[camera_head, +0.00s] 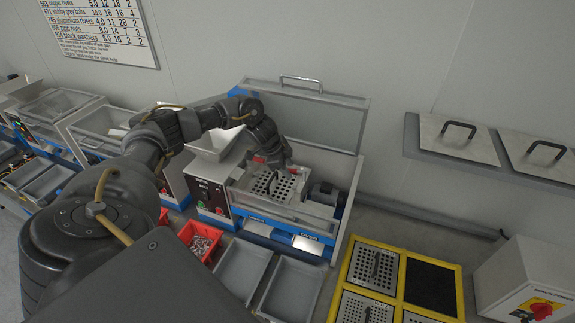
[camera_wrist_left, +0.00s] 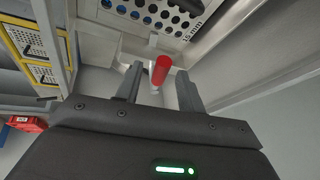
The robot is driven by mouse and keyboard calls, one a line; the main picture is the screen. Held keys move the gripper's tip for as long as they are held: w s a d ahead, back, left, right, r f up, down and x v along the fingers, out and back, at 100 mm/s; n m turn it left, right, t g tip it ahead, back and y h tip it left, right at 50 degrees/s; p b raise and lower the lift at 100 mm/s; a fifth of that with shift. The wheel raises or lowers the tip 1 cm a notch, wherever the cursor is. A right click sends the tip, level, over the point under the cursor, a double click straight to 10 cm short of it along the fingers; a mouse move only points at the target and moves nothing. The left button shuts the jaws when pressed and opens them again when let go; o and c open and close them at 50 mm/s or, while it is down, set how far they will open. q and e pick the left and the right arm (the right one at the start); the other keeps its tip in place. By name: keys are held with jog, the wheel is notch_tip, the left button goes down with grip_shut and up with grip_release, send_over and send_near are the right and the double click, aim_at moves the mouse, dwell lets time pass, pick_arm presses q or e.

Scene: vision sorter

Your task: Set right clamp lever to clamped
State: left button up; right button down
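A red clamp lever (camera_wrist_left: 161,70) stands between the two fingers of my left gripper (camera_wrist_left: 159,88) in the left wrist view. The gripper is open, and a gap shows between each finger and the lever. Beside it is the perforated screen plate (camera_wrist_left: 150,12) marked 15 mm. In the head view my left gripper (camera_head: 275,156) is over the back edge of the screen plate (camera_head: 268,188) in the sorting machine. A small red part (camera_head: 258,159) shows just left of the gripper there; my gripper hides the area around it. My right gripper is not in view.
The machine's raised clear lid (camera_head: 312,118) stands behind the gripper. A hopper (camera_head: 216,144) is at left and a motor (camera_head: 324,193) at right. Grey bins (camera_head: 290,287) and a red bin (camera_head: 200,240) stand in front. A yellow rack (camera_head: 348,262) holds spare screens.

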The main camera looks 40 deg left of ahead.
pick_arm(q)
jog(key=shift+w+f, duration=0.15)
jog(key=shift+c, duration=0.2)
grip_shut()
jog(key=shift+w+a+f+m+b, duration=0.2)
jog(key=shift+w+m+b, duration=0.15)
jog(key=shift+m+b, duration=0.4)
jog(key=shift+w+a+r+m+g+h+b, duration=0.2)
jog(key=shift+m+g+h+b, duration=0.15)
jog(key=shift+m, duration=0.2)
jog(key=shift+w+a+r+m+g+h+b, duration=0.15)
jog(key=shift+w+m+h+b, duration=0.1)
jog(key=shift+m+b, duration=0.2)
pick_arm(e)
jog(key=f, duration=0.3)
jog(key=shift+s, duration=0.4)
pick_arm(q)
jog(key=shift+d, duration=0.1)
jog(key=shift+o, duration=0.2)
grip_release()
jog(key=shift+s+f, duration=0.1)
